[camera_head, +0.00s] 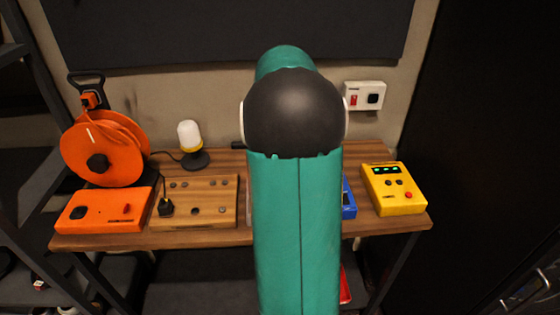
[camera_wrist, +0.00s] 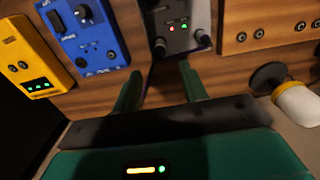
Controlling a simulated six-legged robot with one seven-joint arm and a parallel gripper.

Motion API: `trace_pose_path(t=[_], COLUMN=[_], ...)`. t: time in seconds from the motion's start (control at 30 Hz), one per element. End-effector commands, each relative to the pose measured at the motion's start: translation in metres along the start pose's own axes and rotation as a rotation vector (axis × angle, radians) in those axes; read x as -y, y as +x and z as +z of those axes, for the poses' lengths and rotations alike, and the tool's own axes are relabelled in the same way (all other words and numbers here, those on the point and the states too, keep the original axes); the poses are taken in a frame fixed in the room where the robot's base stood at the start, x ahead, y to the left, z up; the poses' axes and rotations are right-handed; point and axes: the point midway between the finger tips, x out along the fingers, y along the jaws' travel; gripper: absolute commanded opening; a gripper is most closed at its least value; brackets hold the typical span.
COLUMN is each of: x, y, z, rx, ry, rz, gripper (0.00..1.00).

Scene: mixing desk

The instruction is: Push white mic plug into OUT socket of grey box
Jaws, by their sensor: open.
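The grey box (camera_wrist: 172,40) lies beyond my fingertips in the wrist view, with a red and a green light, knobs and a dark round feature on its face. I cannot tell which feature is the OUT socket. My gripper (camera_wrist: 160,80) is open, with its two green fingers apart and nothing seen between them. It points toward the grey box, apart from it as far as I can tell. In the head view my arm hides my gripper and nearly all of the grey box. I see no white mic plug in either view.
A blue box (camera_wrist: 88,30) and a yellow box (camera_head: 393,188) stand on one side of the grey box.

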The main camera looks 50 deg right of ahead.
Motion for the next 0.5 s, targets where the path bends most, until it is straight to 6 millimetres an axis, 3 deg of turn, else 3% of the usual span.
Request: trace_pose_path(t=[0.2,0.5], x=[0.0,0.0], y=[-0.033,-0.039], z=[0.0,0.0], rx=[0.0,0.001], ry=[0.0,0.0], rz=[0.0,0.0], gripper=[0.43,0.43])
